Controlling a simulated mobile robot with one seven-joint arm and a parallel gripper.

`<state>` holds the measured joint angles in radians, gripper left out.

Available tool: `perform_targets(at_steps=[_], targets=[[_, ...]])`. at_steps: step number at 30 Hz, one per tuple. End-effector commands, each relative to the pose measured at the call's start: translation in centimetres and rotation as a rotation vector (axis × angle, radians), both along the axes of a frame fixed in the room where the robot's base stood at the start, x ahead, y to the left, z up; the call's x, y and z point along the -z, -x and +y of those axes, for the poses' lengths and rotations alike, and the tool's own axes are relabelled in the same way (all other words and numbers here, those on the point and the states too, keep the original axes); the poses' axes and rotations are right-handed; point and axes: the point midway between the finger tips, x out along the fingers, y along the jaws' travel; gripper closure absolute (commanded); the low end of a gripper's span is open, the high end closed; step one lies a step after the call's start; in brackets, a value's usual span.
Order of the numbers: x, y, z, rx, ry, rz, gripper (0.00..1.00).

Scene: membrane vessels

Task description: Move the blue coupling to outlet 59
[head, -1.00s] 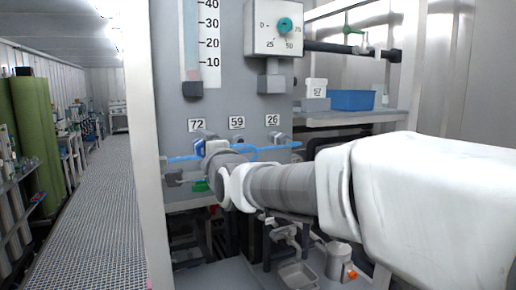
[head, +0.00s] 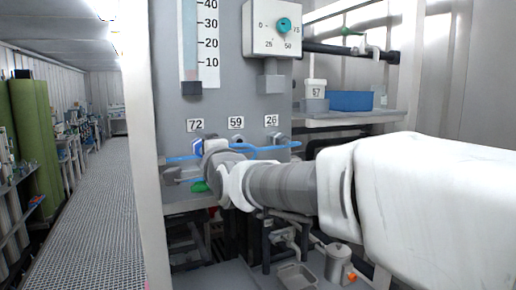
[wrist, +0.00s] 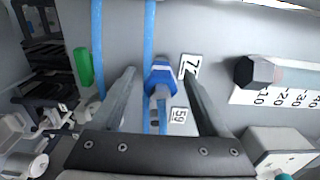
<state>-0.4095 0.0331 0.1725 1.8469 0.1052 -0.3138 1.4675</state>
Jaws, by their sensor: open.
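The blue coupling (wrist: 160,77) sits on the panel beside the label 72 in the wrist view, with a blue hose running from it. In the head view it shows as a small blue patch (head: 197,147) under the 72 label, partly hidden by my wrist. My gripper (wrist: 158,80) is open, with one finger on each side of the coupling; I cannot tell whether they touch it. Outlet 59 is by its label (wrist: 178,114) in the wrist view, partly covered by the hose. In the head view the label 59 (head: 236,123) is clear, but my arm hides much of the area below.
Label 26 (head: 271,121) marks another outlet to the right. A green part (wrist: 83,67) sits beside the hoses. A dial box (head: 274,27) and a scale tube (head: 190,50) are above. A shelf with a blue bin (head: 351,101) stands right.

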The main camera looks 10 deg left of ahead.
Motion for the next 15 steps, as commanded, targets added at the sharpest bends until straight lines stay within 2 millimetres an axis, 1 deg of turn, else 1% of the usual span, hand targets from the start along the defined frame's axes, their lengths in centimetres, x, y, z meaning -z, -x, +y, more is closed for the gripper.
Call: perform_targets(at_steps=[6, 8, 12, 14, 15], targets=[[-0.05, 0.01, 0.0, 0.0, 0.0, 0.0, 0.24], [-0.06, 0.01, 0.0, 0.0, 0.0, 0.0, 0.33], [-0.05, 0.01, 0.0, 0.0, 0.0, 0.0, 0.58], [-0.05, 0.01, 0.0, 0.0, 0.0, 0.0, 0.69], [-0.05, 0.01, 0.0, 0.0, 0.0, 0.0, 0.76]])
